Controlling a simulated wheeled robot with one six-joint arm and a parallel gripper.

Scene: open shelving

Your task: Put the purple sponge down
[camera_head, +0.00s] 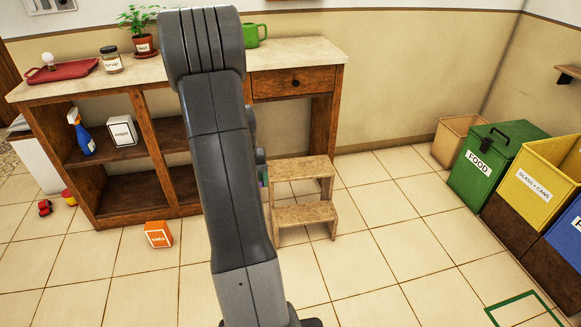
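My arm rises through the middle of the view and hides most of what is behind it. A small dark part that seems to belong to my gripper (260,157) shows at the arm's right edge, in front of the shelving and left of the wooden step stool (304,168). Its fingers are hidden, so I cannot tell whether it is open or shut. Just below it shows a thin purple and green sliver (263,177); I cannot tell whether this is the purple sponge or whether it is held. No other purple thing is visible.
The open shelving (95,193) holds a blue spray bottle (81,132) and a white box (122,131). Its worktop carries a red tray (62,71), jar (111,60), plant (140,28) and green mug (252,36). An orange box (158,234) is on the floor. Bins (490,163) stand right; floor between is clear.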

